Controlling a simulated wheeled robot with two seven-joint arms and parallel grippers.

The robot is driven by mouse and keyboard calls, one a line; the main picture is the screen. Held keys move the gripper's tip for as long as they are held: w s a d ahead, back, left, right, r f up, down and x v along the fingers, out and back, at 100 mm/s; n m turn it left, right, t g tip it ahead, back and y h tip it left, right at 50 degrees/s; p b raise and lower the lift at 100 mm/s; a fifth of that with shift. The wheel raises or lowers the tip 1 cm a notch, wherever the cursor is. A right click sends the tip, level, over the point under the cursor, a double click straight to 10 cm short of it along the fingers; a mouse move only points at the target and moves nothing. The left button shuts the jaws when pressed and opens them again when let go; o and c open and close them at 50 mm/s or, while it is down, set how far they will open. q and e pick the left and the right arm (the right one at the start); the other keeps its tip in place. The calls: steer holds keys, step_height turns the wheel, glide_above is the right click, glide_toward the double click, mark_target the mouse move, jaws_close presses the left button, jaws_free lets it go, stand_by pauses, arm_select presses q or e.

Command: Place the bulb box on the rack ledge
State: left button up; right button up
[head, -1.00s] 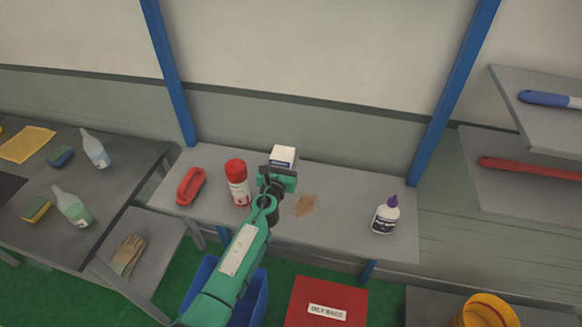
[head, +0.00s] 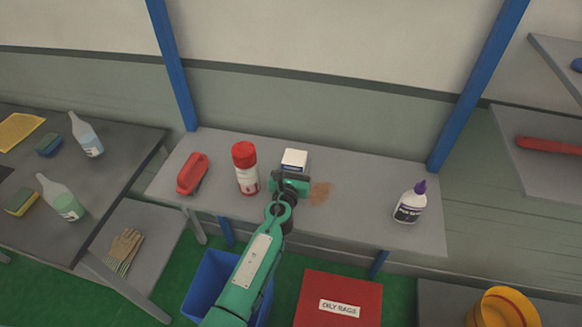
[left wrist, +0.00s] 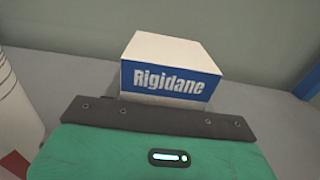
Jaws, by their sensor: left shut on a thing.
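In the left wrist view a dark bar of the gripper (left wrist: 160,117) hides the box's lower edge. The rack ledge (head: 365,190) is the grey shelf between two blue posts. The box is over or on its left-middle part; I cannot tell whether it touches the surface. My right gripper is not in view.
A brown stain (head: 320,193) lies right of my gripper. A purple-capped bottle (head: 410,204) stands at the right; the ledge between is clear.

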arm_select(q)
steer(key=shift+s+d, duration=0.15)
steer(key=shift+d, duration=0.1)
steer(key=o, duration=1)
steer(key=shift+a+f, duration=0.1)
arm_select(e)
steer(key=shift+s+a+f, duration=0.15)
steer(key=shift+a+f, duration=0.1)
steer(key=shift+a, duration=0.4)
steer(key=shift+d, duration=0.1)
